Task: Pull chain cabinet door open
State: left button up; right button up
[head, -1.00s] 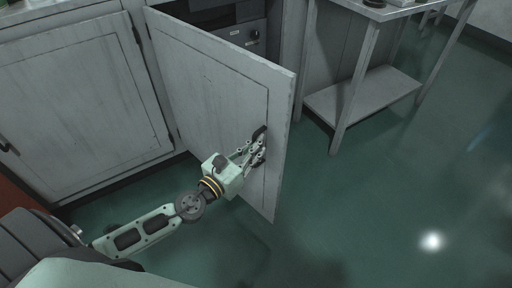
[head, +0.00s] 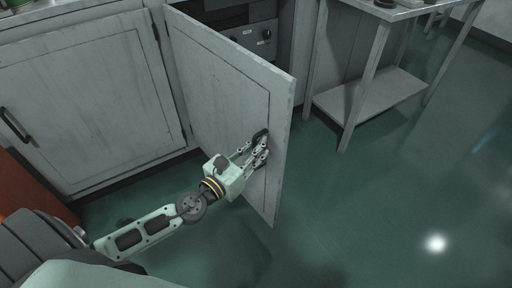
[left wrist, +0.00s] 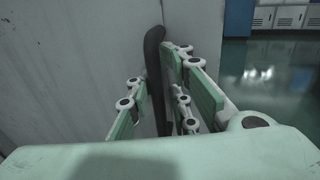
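The grey cabinet door (head: 215,95) stands swung out from the cabinet, its free edge toward the right. My left gripper (head: 261,149) is at the dark handle (head: 261,137) near that free edge in the head view. In the left wrist view the dark upright handle (left wrist: 154,70) runs between the two green-padded fingers of my left gripper (left wrist: 153,80). The fingers appear closed around it, with the right finger against it. The exact contact on the left finger is hard to see. I see no chain. My right gripper is not in view.
A closed cabinet door (head: 85,100) with its own handle (head: 14,125) is at the left. A metal table with a lower shelf (head: 375,100) stands to the right, close behind the open door. The green floor (head: 370,220) at the right front is clear.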

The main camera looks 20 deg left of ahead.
pick_arm(q)
jog(key=shift+o, duration=1.1)
jog(key=shift+a, duration=0.1)
jog(key=v, duration=1.2)
